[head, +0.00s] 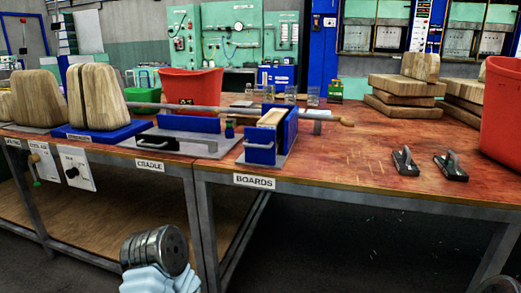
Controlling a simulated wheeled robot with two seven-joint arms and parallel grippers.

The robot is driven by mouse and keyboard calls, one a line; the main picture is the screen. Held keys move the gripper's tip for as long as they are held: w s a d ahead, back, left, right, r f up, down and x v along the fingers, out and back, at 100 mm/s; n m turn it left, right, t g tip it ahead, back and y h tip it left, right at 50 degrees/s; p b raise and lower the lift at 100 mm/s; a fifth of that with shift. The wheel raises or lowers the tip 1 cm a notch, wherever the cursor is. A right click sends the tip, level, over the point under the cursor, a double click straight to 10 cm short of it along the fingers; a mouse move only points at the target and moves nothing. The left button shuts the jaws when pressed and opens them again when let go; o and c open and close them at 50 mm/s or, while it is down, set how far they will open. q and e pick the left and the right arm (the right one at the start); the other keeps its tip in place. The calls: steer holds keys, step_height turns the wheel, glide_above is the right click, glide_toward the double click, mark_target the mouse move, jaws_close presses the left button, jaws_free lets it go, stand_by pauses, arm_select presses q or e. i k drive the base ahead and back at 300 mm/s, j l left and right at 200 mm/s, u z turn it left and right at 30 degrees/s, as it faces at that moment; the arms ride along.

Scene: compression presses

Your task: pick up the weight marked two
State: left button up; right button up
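No weight with a readable mark of two shows. Two dark blocks with curved metal handles, the left one (405,161) and the right one (451,166), lie apart on the red-brown tabletop at the right. No number can be read on them, and I cannot tell whether they are weights. A ridged metal cylinder (155,250) with a pale blue part below it shows at the bottom left; I cannot tell whether it belongs to my arm. Neither gripper's fingers can be made out. A dark piece at the bottom right corner is cut off.
The workbench (345,175) holds a red bucket (190,84), a long metal bar (190,107), a blue-sided press (262,147) and stacked wooden boards (405,88). Another red bucket (503,105) stands at the right edge. Wooden blocks (96,96) stand at left. The tabletop around the handled blocks is clear.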

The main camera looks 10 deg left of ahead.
mark_target(450, 168)
steer(key=i+l, duration=0.15)
steer(key=l, duration=0.2)
steer(key=i+l, duration=0.2)
steer(key=l, duration=0.2)
steer(key=i+l, duration=0.15)
steer(key=l, duration=0.2)
steer(key=i+l, duration=0.15)
steer(key=l, duration=0.2)
steer(key=i+l, duration=0.15)
steer(key=l, duration=0.2)
steer(key=l+z, duration=0.05)
